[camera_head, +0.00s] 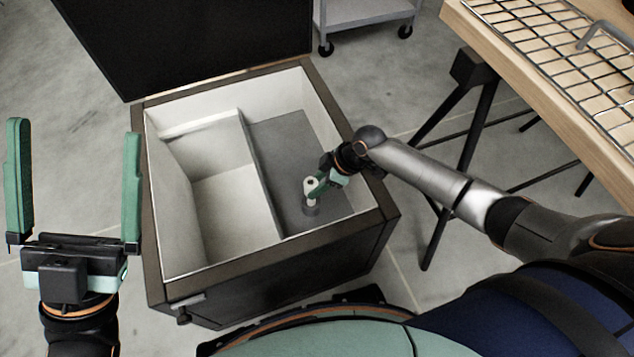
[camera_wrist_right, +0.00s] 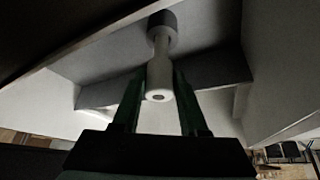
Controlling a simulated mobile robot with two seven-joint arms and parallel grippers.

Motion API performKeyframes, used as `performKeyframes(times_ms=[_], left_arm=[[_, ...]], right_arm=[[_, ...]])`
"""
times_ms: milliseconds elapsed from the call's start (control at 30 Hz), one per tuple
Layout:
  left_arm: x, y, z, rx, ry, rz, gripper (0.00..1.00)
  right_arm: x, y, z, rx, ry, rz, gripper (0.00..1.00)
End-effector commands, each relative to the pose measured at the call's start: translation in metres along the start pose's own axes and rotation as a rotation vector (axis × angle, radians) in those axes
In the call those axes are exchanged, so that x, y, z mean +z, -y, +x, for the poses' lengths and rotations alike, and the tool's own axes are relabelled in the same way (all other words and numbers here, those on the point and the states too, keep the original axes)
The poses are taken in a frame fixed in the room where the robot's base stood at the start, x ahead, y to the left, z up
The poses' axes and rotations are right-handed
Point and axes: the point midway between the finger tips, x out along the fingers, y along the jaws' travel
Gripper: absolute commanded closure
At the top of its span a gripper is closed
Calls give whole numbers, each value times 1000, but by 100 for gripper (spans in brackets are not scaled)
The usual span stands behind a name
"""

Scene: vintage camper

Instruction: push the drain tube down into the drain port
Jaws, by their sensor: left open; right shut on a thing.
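The drain tube (camera_head: 311,184) is a pale upright tube with a wide, open-holed head, inside the open chest. In the right wrist view the tube (camera_wrist_right: 159,72) narrows to a thin shaft that meets the drain port (camera_wrist_right: 163,20). The drain port (camera_head: 311,209) is a short grey round collar on the grey raised floor. How deep the shaft sits in it I cannot tell. My right gripper (camera_head: 317,189) is shut on the tube's head, a finger on each side, above the port. My left gripper (camera_head: 74,190) is open and empty, left of the chest.
The chest (camera_head: 158,262) has dark rims, pale walls and a raised lid (camera_head: 190,40) at the back. A lower pale compartment (camera_head: 235,212) lies left of the grey floor. A wooden bench with a wire rack (camera_head: 560,50) stands right; a grey cart (camera_head: 365,12) stands behind.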

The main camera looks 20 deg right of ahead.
Motion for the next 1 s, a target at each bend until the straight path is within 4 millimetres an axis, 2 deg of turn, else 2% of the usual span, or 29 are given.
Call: performKeyframes(times_ms=[1000], left_arm=[[6, -3, -6, 0, -1, -1, 0]], right_arm=[[6, 0, 11, 0, -1, 0, 100]])
